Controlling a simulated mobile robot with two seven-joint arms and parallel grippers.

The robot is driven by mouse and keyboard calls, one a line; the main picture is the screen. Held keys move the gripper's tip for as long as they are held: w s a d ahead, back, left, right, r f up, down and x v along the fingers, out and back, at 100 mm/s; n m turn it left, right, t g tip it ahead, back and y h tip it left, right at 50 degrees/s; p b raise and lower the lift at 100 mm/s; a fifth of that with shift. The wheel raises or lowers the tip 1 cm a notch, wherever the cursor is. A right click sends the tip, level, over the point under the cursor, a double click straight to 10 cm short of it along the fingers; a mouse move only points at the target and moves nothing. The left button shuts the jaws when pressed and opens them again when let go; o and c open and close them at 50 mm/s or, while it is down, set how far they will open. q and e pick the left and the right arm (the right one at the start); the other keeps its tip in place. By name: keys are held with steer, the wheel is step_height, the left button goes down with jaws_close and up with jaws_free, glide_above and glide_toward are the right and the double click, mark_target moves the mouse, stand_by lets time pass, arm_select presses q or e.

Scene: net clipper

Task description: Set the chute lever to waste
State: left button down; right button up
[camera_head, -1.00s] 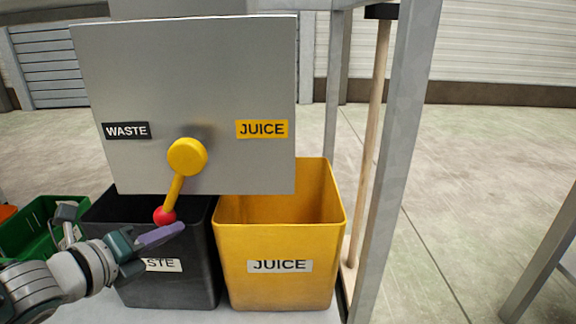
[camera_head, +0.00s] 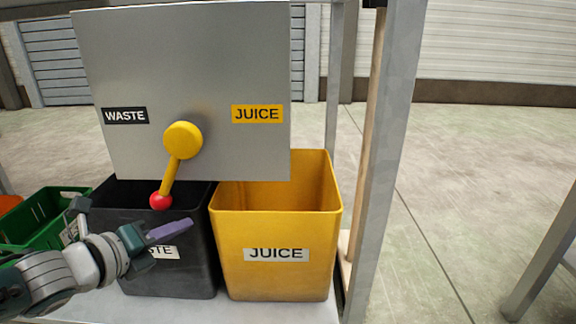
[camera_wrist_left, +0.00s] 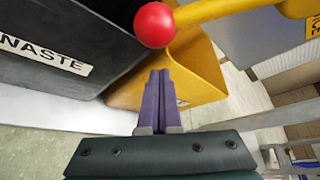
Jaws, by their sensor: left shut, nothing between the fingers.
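The chute lever (camera_head: 171,172) is a yellow arm on a round yellow hub (camera_head: 183,140), mounted on a grey metal panel (camera_head: 195,60). It hangs down, tilted slightly left, with a red ball (camera_head: 161,201) at its lower end. A black WASTE label (camera_head: 125,115) is on the panel's left and a yellow JUICE label (camera_head: 257,114) on its right. My left gripper (camera_head: 186,227) is shut and empty, below and a little right of the ball, apart from it. In the left wrist view the shut fingers (camera_wrist_left: 160,90) point below the red ball (camera_wrist_left: 154,25). My right gripper is not in view.
A black waste bin (camera_head: 190,275) and a yellow juice bin (camera_head: 280,225) stand below the panel. A green crate (camera_head: 35,225) is at the left. A grey post (camera_head: 388,150) and a wooden pole (camera_head: 365,150) stand to the right.

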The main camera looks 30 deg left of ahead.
arm_select(q)
steer(key=p+v, duration=0.5)
steer(key=v, duration=0.5)
steer(key=shift+d+f+p, duration=0.25)
steer(key=shift+d+p, duration=0.1)
steer(key=shift+d, duration=0.05)
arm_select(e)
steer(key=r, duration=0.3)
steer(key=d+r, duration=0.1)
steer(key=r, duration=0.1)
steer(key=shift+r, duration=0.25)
arm_select(q)
steer(key=shift+a, duration=0.2)
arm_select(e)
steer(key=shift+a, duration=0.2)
arm_select(q)
steer(key=shift+d+r, duration=0.1)
steer(key=shift+d, duration=0.05)
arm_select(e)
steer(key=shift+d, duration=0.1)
